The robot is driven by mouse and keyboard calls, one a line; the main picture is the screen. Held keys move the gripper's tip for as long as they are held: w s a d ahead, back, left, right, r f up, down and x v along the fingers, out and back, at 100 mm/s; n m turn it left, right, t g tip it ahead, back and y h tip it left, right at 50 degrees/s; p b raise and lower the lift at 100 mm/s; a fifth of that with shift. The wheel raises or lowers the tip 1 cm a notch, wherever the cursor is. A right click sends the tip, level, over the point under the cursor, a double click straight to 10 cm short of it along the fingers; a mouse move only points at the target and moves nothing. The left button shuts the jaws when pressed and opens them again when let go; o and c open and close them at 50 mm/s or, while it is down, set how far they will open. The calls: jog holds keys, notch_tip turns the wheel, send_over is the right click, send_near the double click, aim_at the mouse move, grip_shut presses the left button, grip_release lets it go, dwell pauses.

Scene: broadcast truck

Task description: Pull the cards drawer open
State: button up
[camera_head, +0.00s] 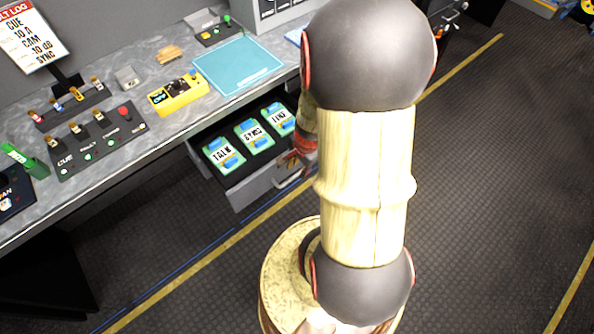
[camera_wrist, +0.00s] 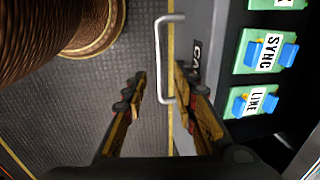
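The cards drawer (camera_head: 262,188) stands pulled out from under the counter, its inside showing. Several green cards lie in it, among them TALK (camera_head: 223,154) and SYNC (camera_head: 254,134). A silver bar handle (camera_wrist: 160,60) is on the drawer front; in the head view my arm partly hides it. In the wrist view my gripper (camera_wrist: 158,92) is open, with one finger on each side of the handle's lower part. The left finger is clearly apart from the bar; I cannot tell whether the right one touches it. In the head view my arm hides most of the gripper.
The grey counter (camera_head: 140,85) above holds a yellow box (camera_head: 178,94), a teal mat (camera_head: 238,66), switch panels (camera_head: 97,138) and a sign (camera_head: 30,38). The dark floor (camera_head: 480,200) in front and to the right is clear.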

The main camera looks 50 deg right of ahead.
notch_tip(320, 180, up, 7)
jog(key=s, duration=0.1)
jog(key=shift+s+a+r, duration=0.2)
jog(key=shift+s, duration=0.05)
dwell(0.5)
jog(key=w+a+r+n+t, duration=0.3)
jog(key=a+r+n, duration=1.7)
jog(key=a+r, duration=0.2)
jog(key=shift+w+a+r+n, duration=0.2)
jog(key=shift+a+r+n, duration=0.1)
jog(key=shift+r, duration=0.6)
